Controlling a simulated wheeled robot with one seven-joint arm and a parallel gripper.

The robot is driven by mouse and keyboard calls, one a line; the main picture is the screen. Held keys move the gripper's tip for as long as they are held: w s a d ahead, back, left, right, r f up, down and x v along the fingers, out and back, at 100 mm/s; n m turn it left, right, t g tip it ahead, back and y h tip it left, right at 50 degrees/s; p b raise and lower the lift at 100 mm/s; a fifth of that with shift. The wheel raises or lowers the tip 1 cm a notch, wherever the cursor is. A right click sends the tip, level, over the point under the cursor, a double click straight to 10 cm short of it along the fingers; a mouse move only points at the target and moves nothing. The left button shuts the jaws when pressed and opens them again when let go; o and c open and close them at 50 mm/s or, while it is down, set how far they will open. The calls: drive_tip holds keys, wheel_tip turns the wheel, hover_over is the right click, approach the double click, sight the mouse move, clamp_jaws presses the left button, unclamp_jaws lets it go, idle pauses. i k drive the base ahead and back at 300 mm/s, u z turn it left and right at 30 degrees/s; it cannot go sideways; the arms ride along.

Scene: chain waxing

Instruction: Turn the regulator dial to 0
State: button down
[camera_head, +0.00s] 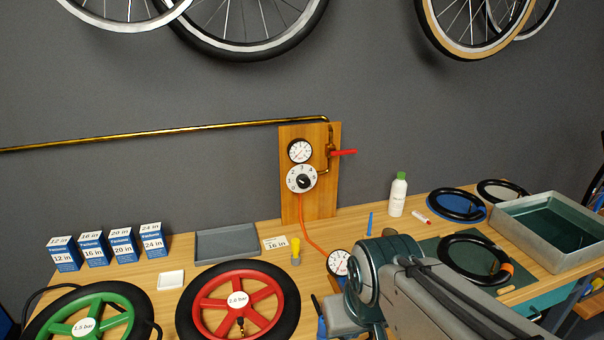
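The regulator dial (304,182) is a black knob on a round white numbered face. It sits on an upright wooden board (316,206) against the wall, below a white pressure gauge (300,151). The knob has a small light mark, but it is too small to tell which number it points to. My arm (425,297) reaches in from the lower right, in front of the bench and well apart from the dial. My gripper's fingers do not show. Nothing touches the dial.
A red valve lever (343,152) sticks out right of the board. An orange hose (315,241) runs down to a second gauge (339,262) on the bench. A white bottle (397,196) stands to the right. A grey tray (227,243) and red wheel (238,303) lie left.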

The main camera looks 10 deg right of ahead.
sight(303, 181)
drive_tip(key=k, duration=1)
drive_tip(key=u, duration=0.95)
drive_tip(key=i, duration=1.4)
drive_tip(key=z, duration=1.5)
